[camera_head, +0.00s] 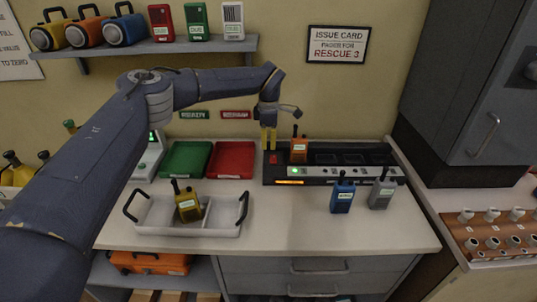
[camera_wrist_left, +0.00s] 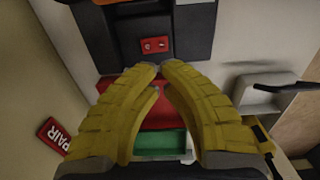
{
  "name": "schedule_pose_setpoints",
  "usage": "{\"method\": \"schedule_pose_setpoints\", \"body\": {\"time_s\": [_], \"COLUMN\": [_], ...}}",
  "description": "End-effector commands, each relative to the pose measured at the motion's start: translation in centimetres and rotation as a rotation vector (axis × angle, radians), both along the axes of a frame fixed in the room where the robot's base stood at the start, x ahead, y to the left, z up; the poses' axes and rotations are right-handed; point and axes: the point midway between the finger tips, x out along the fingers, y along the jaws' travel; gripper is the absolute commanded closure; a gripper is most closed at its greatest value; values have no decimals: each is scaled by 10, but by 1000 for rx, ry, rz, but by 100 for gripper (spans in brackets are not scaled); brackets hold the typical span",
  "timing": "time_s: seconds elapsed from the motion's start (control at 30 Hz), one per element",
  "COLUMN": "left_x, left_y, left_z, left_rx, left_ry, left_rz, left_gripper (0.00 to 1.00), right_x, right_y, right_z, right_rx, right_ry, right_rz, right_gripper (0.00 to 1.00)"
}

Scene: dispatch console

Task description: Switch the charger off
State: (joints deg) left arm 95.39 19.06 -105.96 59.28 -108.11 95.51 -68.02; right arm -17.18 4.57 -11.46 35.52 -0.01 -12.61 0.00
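The charger (camera_head: 330,178) is a long black unit at the back of the counter. A green light (camera_head: 295,171) and an orange strip (camera_head: 289,182) glow on its front. An orange radio (camera_head: 299,151) stands in its left slot; the other slots look empty. A red rocker switch (camera_head: 273,159) is at its left end, and the switch also shows in the left wrist view (camera_wrist_left: 155,45). My left gripper (camera_head: 268,150) points down just above the switch, its yellow fingertips (camera_wrist_left: 159,67) together with nothing between them. Contact cannot be told. My right gripper is not in view.
Blue (camera_head: 343,192) and grey (camera_head: 382,189) radios stand in front of the charger. Left are a red tray (camera_head: 231,160), a green tray (camera_head: 187,159) and a white two-part tray (camera_head: 222,222) with a yellow radio (camera_head: 187,203). A shelf (camera_head: 150,47) hangs above. The front-centre counter is clear.

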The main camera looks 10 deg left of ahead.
Motion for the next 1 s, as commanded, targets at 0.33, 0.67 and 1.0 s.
{"method": "schedule_pose_setpoints", "body": {"time_s": [0.33,0.67,1.0], "left_x": [-4,-5,-5], "left_y": [0,-1,-1], "left_z": [56,73,74], "left_rx": [1,-1,-1], "left_ry": [-4,-2,-2], "left_rz": [1,1,1], "left_gripper": [100,100,100], "right_x": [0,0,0], "right_y": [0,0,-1], "right_z": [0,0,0], "right_rx": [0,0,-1], "right_ry": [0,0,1], "right_rz": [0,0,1], "right_gripper": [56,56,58]}}
